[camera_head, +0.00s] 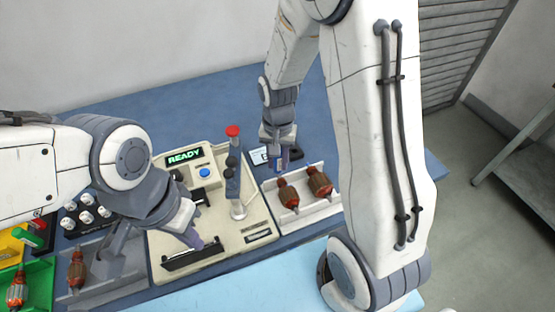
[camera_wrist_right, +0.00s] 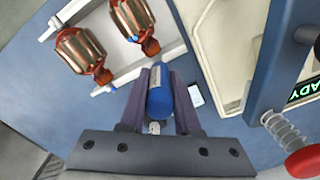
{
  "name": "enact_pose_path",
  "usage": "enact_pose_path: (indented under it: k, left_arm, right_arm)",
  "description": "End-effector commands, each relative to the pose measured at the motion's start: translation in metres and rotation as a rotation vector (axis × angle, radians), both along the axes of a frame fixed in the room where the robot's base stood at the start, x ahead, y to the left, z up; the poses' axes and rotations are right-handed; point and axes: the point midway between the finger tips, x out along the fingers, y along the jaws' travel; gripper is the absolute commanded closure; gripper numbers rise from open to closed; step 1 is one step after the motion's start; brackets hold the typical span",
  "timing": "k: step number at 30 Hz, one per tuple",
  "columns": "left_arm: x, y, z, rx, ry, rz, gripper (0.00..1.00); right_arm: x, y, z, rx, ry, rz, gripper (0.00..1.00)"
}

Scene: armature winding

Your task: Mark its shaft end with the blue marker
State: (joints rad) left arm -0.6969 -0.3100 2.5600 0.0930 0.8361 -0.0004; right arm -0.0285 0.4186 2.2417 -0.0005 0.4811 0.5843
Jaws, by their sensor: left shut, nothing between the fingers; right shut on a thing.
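My right gripper (camera_wrist_right: 158,110) is shut on the blue marker (camera_wrist_right: 158,92), which lies between its fingers in the right wrist view. In the head view the right gripper (camera_head: 277,160) is at the far end of the white tray (camera_head: 268,208). Two copper-wound armatures lie side by side in that tray, the left one (camera_head: 288,194) and the right one (camera_head: 319,182). They also show at the upper left of the wrist view, the nearer one (camera_wrist_right: 80,50) apart from the marker. My left gripper (camera_head: 192,240) is shut and empty over the front of the winding machine.
The beige winding machine (camera_head: 255,215) has a lit READY display (camera_head: 184,157), a blue button (camera_head: 204,173) and a red-topped post (camera_head: 233,150). At left are a grey tray with an armature (camera_head: 76,270), a green bin (camera_head: 40,285) and a rack of white-topped pieces (camera_head: 86,207).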

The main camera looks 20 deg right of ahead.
Motion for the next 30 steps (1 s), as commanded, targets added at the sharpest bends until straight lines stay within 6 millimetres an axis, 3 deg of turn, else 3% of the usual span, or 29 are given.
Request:
enact_pose_path:
  k: [30]
  left_arm:
    - [0.0, 0.0, -0.0036, 0.0, 0.0, 0.0, 1.0]
  right_arm:
    - [0.0001, -0.0001, -0.0063, 0.0, 0.0, 0.0, 1.0]
